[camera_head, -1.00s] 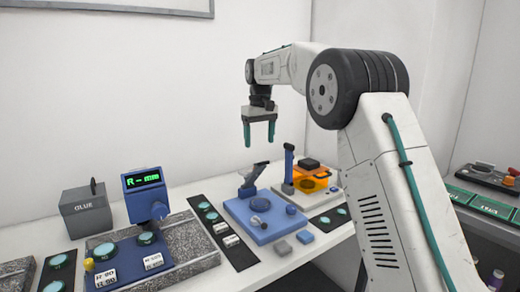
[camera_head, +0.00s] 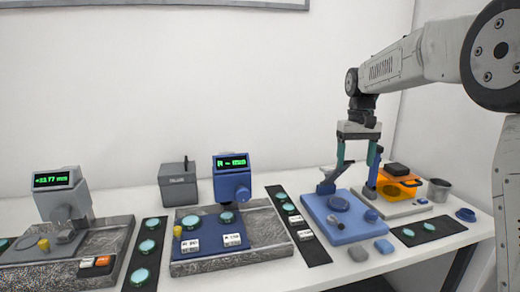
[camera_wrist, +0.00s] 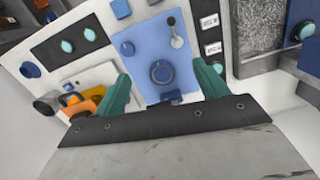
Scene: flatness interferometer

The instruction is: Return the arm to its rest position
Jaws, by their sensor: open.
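My gripper (camera_head: 357,154) hangs at the right in the head view, pointing down. Its two green fingers are apart with nothing between them. It appears above or behind the blue plate fixture (camera_head: 326,229), which has a round ring and a lever. In the wrist view the green fingers (camera_wrist: 163,88) are spread, and the blue fixture (camera_wrist: 146,42) lies beyond them, with free space between.
A blue gauge (camera_head: 231,180) and a grey gauge (camera_head: 62,196) stand on granite plates at left and middle. A grey glue box (camera_head: 178,185) stands behind. An orange-shielded station (camera_head: 396,188) and a grey cup (camera_head: 438,190) are at right. Space above the bench is clear.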

